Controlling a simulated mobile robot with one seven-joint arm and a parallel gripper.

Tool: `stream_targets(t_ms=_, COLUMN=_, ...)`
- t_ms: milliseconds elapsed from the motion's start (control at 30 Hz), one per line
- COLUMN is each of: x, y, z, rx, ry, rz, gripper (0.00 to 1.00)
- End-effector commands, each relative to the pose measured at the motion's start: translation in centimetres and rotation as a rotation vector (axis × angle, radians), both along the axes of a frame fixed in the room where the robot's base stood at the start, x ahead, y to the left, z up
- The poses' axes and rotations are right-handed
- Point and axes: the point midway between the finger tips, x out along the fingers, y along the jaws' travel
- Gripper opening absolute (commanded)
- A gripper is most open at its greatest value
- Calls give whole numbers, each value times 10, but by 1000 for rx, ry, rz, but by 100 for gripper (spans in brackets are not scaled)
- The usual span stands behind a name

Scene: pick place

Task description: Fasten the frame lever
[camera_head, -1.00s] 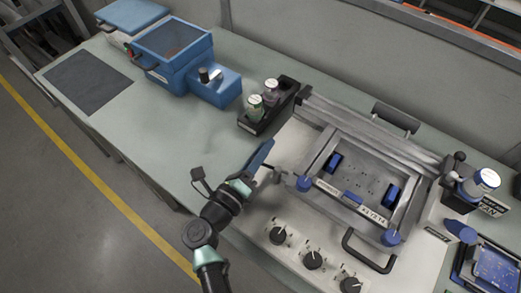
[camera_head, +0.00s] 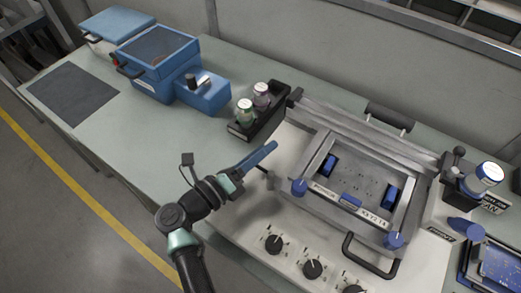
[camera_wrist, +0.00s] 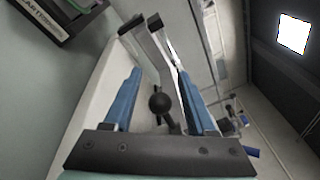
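A lever with a black ball knob (camera_wrist: 160,103) shows in the wrist view, between the two blue fingers of my gripper (camera_wrist: 160,74). The fingers are apart, with visible room on both sides of the knob, so my gripper is open. In the head view my gripper (camera_head: 268,150) is at the left side of the metal frame (camera_head: 322,205). A small dark lever (camera_head: 268,175) shows just below the fingers there, partly hidden. I cannot tell whether the fingers touch it. The frame lies flat on the pale fixture, with blue knobs on its front corners.
A black holder (camera_head: 262,125) with two bottles stands behind my gripper. Black dials (camera_head: 312,268) and a black handle (camera_head: 368,258) are in front of the frame. A second black-knobbed lever (camera_head: 458,153) and a bottle (camera_head: 486,178) stand at right. Blue boxes (camera_head: 160,65) stand back left.

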Motion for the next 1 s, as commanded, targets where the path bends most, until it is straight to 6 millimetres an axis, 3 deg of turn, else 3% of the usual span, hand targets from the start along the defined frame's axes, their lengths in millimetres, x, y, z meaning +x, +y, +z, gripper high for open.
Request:
stream_targets(t_ms=467, x=-6, y=8, z=-1, rx=-1, ry=0, rz=4, gripper=57)
stream_targets(t_ms=1000, x=-76, y=85, z=-2, rx=0, ry=0, rz=4, gripper=57)
